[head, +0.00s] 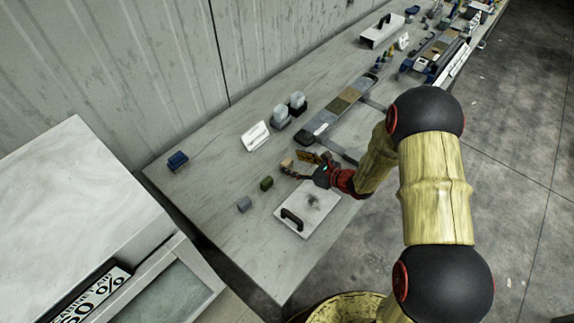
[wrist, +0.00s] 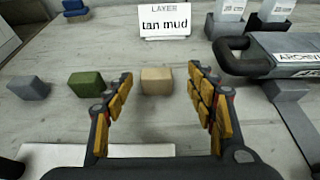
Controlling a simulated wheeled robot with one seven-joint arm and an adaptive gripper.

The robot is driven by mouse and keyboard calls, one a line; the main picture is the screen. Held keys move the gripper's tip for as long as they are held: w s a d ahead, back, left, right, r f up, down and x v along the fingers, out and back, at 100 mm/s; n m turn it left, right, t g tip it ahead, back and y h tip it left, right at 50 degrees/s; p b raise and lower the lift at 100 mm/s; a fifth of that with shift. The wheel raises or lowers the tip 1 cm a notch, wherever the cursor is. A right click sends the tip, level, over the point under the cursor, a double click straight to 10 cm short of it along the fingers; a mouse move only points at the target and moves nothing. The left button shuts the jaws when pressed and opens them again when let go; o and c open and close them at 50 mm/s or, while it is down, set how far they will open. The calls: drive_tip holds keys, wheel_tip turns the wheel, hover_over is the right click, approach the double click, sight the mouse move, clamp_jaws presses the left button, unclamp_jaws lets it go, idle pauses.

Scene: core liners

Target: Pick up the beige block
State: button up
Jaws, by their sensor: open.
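The beige block (wrist: 156,80) sits on the grey wooden table in the wrist view, ahead of and between my open fingers. My gripper (wrist: 168,88) is open and empty, with one finger on each side of the block's line. In the head view my gripper (head: 300,164) is low over the table; the beige block cannot be made out clearly there. A green block (wrist: 86,84) lies just left of the left finger, and a grey-blue block (wrist: 28,87) lies further left.
A white sign reading "tan mud" (wrist: 165,23) stands behind the block. A dark-handled tray labelled "ARCHIVE" (wrist: 285,55) is at the right. A white board with a black handle (head: 318,207) lies near my gripper.

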sight(287, 161)
drive_tip(key=x, duration=0.4)
drive_tip(key=shift+s+a+f+b, duration=0.1)
drive_tip(key=shift+s+a+b, duration=0.05)
drive_tip(key=shift+a+b, duration=0.15)
drive_tip(key=shift+d, duration=0.1)
drive_tip(key=shift+c, duration=1.1)
drive_tip(key=c, duration=0.8)
drive_tip(key=shift+c, duration=0.2)
